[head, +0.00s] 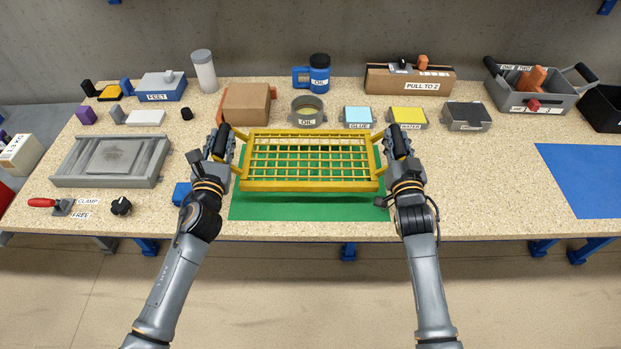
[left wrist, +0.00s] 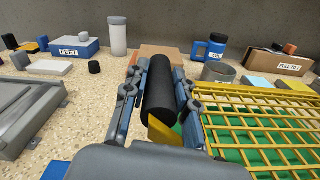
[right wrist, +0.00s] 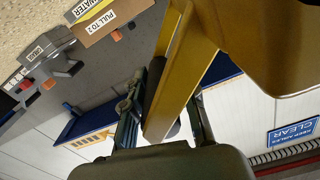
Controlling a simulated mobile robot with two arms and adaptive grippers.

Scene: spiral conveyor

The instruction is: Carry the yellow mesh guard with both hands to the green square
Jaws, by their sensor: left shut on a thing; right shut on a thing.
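The yellow mesh guard (head: 308,185) is level between my two arms in the head view, over the green square (head: 310,208). Green shows through the mesh and along its front; a dark shadow under the front rail suggests it is raised. My left gripper (head: 220,143) is shut on the guard's left black handle (left wrist: 160,95); the mesh (left wrist: 258,112) extends right in the left wrist view. My right gripper (head: 397,146) is shut on the right handle (right wrist: 152,90), beside a yellow bar (right wrist: 182,75) in the right wrist view. The square's back part is mostly hidden.
Behind the guard stand an oil bowl (head: 307,112), a glue box (head: 357,117), a water box (head: 407,117) and a cardboard box (head: 246,104). A blue block (head: 181,193) is by my left wrist. A blue mat (head: 590,178) lies right, with bare table before it.

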